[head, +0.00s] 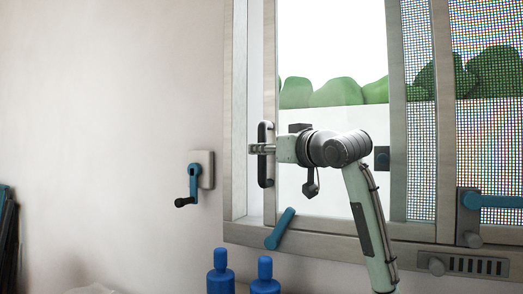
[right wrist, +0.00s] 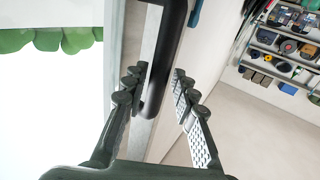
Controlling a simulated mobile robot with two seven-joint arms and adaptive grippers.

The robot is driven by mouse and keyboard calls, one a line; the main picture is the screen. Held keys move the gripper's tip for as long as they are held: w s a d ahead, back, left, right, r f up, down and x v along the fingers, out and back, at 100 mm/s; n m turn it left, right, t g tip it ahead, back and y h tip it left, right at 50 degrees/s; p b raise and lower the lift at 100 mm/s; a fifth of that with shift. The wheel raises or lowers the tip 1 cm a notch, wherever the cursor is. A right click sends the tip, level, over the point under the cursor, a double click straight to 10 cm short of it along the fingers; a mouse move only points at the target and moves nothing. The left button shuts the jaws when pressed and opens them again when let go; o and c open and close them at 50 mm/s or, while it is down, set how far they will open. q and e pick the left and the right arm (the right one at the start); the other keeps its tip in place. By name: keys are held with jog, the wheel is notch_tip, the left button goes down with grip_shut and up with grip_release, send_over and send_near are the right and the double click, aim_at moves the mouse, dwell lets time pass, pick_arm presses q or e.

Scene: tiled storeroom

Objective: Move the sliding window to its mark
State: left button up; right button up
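The sliding window (head: 270,60) is a pale wood-framed pane in a wider frame. Its left stile stands a little right of the frame's left jamb (head: 236,100), with a gap between. A dark vertical bar handle (head: 265,180) is on that stile. My right gripper (head: 262,148) is at the handle, reaching from the right. In the right wrist view, the open fingers (right wrist: 157,80) stand on either side of the handle (right wrist: 163,70), with visible space beside it. I cannot make out the mark with certainty. My left gripper is out of view.
A teal lever (head: 280,228) tilts up from the lower frame. A teal crank (head: 194,182) is on the wall at left. Blue bottles (head: 220,272) stand below the window. Mesh screen (head: 480,130) and another teal lever (head: 490,201) are at right. The right wrist view shows stocked shelves (right wrist: 285,50).

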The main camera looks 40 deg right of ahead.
jog(key=s+a, duration=0.2)
jog(key=s, duration=0.8)
jog(key=shift+s, duration=0.1)
